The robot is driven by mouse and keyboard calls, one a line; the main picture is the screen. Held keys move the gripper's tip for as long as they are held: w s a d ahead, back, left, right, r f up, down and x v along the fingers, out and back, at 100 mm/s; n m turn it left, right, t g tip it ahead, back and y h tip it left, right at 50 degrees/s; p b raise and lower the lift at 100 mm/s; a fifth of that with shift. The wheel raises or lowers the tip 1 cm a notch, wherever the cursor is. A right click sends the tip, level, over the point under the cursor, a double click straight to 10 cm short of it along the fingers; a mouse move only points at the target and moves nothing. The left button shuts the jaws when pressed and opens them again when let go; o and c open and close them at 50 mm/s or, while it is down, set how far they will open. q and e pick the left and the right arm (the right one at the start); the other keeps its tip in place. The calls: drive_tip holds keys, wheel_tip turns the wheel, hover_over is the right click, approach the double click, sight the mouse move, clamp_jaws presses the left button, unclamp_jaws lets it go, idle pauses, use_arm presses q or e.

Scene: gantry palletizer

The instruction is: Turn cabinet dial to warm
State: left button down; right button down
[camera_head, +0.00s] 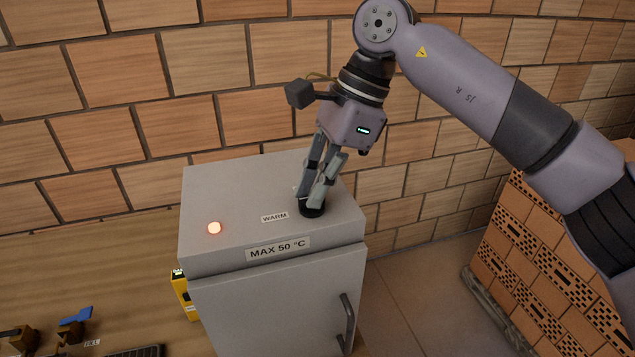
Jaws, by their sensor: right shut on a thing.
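The grey cabinet (225,262) stands in the middle of the head view. Its black dial (311,211) is on the top face, to the right of a white label reading WARM (274,217). My right gripper (313,203) reaches down from above and is shut on the dial. The fingers cover much of the dial, and its pointer setting cannot be made out. My left gripper is not in view.
A MAX 50 °C label (278,249) is on the cabinet front above a door with a dark handle (347,323). A yellow device (182,292) is beside the cabinet at left. A wooden worktop (90,270) holds small items. Perforated bricks (545,270) are stacked on a pallet at right.

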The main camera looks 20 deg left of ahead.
drive_tip(key=shift+s+f, duration=0.1)
drive_tip(key=shift+f, duration=0.1)
drive_tip(key=c, duration=1.7)
unclamp_jaws()
drive_tip(key=shift+r, duration=0.15)
drive_tip(key=v, duration=1.2)
drive_tip(key=shift+a, duration=0.15)
